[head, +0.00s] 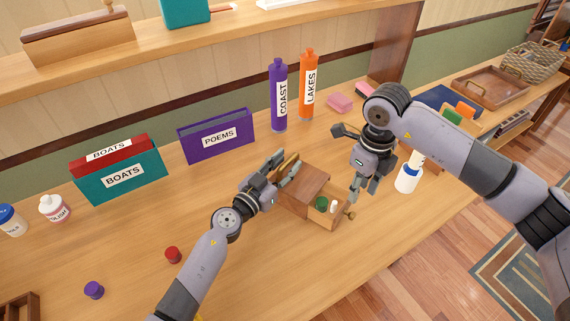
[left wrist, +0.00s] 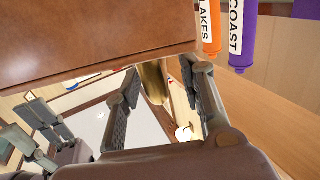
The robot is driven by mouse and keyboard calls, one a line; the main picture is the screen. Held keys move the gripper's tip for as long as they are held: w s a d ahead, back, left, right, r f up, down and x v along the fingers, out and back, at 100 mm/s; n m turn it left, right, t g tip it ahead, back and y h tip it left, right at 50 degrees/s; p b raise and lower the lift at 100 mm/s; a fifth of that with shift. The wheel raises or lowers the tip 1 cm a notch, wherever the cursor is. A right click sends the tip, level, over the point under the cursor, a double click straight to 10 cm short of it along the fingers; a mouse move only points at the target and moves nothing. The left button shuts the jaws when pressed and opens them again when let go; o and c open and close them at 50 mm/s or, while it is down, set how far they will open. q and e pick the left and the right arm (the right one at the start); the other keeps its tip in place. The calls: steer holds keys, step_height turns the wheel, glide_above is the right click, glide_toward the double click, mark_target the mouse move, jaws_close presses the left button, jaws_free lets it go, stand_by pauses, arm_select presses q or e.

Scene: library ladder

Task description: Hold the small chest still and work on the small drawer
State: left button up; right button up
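The small brown chest (head: 303,185) stands on the wooden table, and it fills the top of the left wrist view (left wrist: 90,40). Its small drawer (head: 327,221) is pulled out at the front right, with a brass knob (head: 349,214). A green item (head: 321,203) and a white item (head: 333,206) lie in the drawer. My left gripper (head: 284,165) is at the chest's back left side. Its fingers stand apart on either side of a brass handle (left wrist: 154,80), with small gaps. My right gripper (head: 365,186) is open and empty, above and right of the drawer, apart from the knob.
A white bottle (head: 407,179) stands close right of my right gripper. Purple (head: 278,95) and orange (head: 308,88) bottles stand behind the chest, with the POEMS box (head: 217,136) at back left. A red cap (head: 173,254) lies front left.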

arm_select(q)
steer(key=shift+c, duration=0.2)
jaws_close()
stand_by(0.6)
